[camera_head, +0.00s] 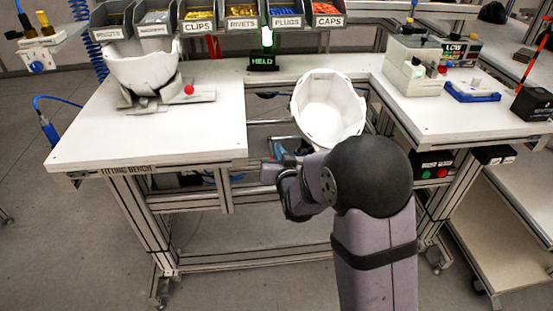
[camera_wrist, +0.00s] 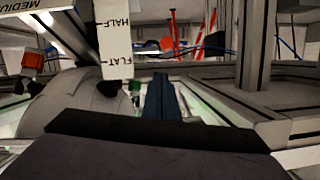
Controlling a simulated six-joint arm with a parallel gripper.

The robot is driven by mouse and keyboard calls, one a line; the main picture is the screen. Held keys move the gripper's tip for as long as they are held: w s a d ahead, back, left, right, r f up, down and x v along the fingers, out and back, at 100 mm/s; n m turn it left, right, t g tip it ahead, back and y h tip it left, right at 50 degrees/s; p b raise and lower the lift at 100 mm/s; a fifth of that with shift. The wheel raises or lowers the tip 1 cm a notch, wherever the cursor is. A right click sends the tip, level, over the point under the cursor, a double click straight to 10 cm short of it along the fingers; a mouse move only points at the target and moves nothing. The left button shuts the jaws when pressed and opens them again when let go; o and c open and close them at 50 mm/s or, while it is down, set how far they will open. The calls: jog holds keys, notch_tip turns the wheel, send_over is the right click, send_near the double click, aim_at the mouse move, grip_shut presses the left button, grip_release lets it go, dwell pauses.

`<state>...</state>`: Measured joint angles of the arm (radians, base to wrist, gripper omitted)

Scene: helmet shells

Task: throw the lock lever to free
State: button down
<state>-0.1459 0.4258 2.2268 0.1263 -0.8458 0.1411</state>
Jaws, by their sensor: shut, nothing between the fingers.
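I cannot surely pick out the lock lever in either view. A green-lit sign reading HELD (camera_head: 263,62) stands at the back of the bench. A white helmet shell (camera_head: 330,108) sits open side up in the bench's gap, beyond my arm. My gripper (camera_head: 272,172) is shut and empty, low in front of the gap and below the bench top. In the wrist view its closed fingers (camera_wrist: 163,98) point at the frame under the bench. A white plate marked HALF and FLAT (camera_wrist: 113,40) hangs upside down in that view, just left of the fingers.
A second white shell (camera_head: 142,68) sits on a fixture at left, with a red ball knob (camera_head: 189,90) beside it. Labelled bins (camera_head: 200,18) line the back. The right bench holds a grey box (camera_head: 412,68) and a blue tray (camera_head: 472,92). The left bench front (camera_head: 150,135) is clear.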

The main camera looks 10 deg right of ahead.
jog(key=shift+a+f, duration=0.2)
jog(key=shift+f, duration=0.55)
jog(key=shift+a+f, duration=0.15)
jog(key=shift+f, duration=0.6)
jog(key=shift+s+f, duration=0.1)
jog(key=shift+f, duration=0.05)
notch_tip(320, 180, down, 10)
jog(key=w+t+b, duration=0.1)
jog(key=t+b, duration=0.7)
jog(key=b, duration=2.5)
jog(key=shift+w+n+b, duration=0.25)
jog(key=shift+n+b, duration=0.05)
jog(key=shift+b, duration=0.05)
jog(key=shift+f+t, duration=0.1)
jog(key=shift+t, duration=0.2)
jog(key=s+d+p, duration=0.1)
jog(key=s, duration=1)
jog(key=shift+s+d+f+p, duration=0.15)
jog(key=shift+s+f+p, duration=0.1)
jog(key=shift+f+p, duration=0.15)
